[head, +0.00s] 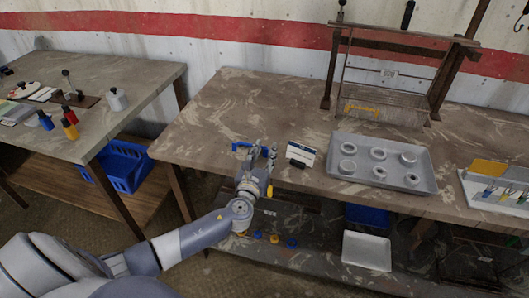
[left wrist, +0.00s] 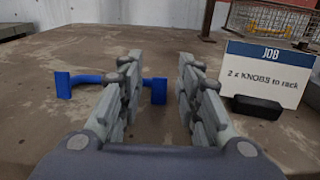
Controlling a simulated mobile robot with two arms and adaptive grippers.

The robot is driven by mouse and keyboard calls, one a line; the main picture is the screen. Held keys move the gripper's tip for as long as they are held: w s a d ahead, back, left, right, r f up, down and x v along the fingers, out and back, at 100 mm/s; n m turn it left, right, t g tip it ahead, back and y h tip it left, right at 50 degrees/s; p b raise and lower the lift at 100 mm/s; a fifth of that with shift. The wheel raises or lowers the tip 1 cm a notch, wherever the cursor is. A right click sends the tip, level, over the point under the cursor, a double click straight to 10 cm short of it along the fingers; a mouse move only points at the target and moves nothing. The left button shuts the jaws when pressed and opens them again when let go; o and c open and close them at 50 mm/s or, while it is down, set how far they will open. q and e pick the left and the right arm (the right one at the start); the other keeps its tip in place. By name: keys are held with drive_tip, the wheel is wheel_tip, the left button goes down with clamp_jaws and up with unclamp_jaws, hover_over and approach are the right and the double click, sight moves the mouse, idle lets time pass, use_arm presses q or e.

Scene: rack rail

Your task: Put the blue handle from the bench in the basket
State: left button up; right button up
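The blue handle (head: 240,145) lies on the bench (head: 230,110), partly hidden by my left gripper (head: 258,155) in the head view. In the left wrist view the handle (left wrist: 85,79) is a bar with a foot at each end. Its right foot shows between the fingers of my left gripper (left wrist: 158,95); its left foot is outside the left finger. That finger hides part of the bar. The fingers are apart and hold nothing. A wire basket (head: 385,106) with a yellow strip stands at the back of the bench. My right gripper is out of view.
A job card (head: 301,153) reading "2 x KNOBS to rack" stands right of the gripper. Right of it is a grey tray (head: 425,183) with several round knobs. A blue crate (head: 125,168) sits under the left table. The bench's left part is clear.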

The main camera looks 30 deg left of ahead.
use_arm(q)
drive_tip(key=shift+f, duration=0.1)
drive_tip(key=b+v, duration=0.1)
drive_tip(key=v, duration=1)
drive_tip(key=shift+a+r, duration=0.25)
drive_tip(key=shift+a, duration=0.1)
